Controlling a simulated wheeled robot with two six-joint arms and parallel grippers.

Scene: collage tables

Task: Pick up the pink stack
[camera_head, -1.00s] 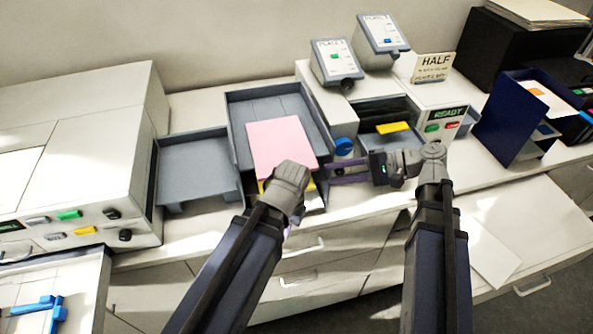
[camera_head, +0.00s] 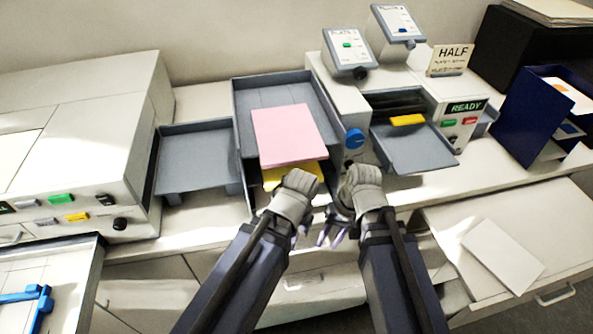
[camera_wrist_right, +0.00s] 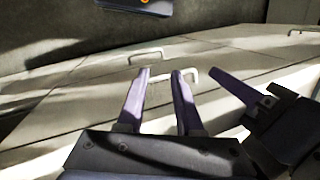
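The pink stack (camera_head: 288,135) lies flat in a grey tray (camera_head: 242,100) in the middle of the head view. A yellow sheet or stack (camera_head: 272,178) shows at its near edge. My right gripper (camera_head: 328,238) is below and right of the pink stack, in front of the counter, apart from it. In the right wrist view its two purple fingers (camera_wrist_right: 161,72) stand apart with nothing between them. My left gripper's wrist (camera_head: 292,195) is just in front of the tray, and its fingers are mostly hidden. A purple finger, likely the left gripper's, shows in the right wrist view (camera_wrist_right: 238,90).
A grey side tray (camera_head: 197,165) sits left, beside a white machine (camera_head: 70,120). Right are a blue knob (camera_head: 354,139), a grey output tray (camera_head: 415,150) with a yellow piece (camera_head: 407,120), and a READY panel (camera_head: 465,107). An open drawer (camera_head: 450,215) juts out lower right.

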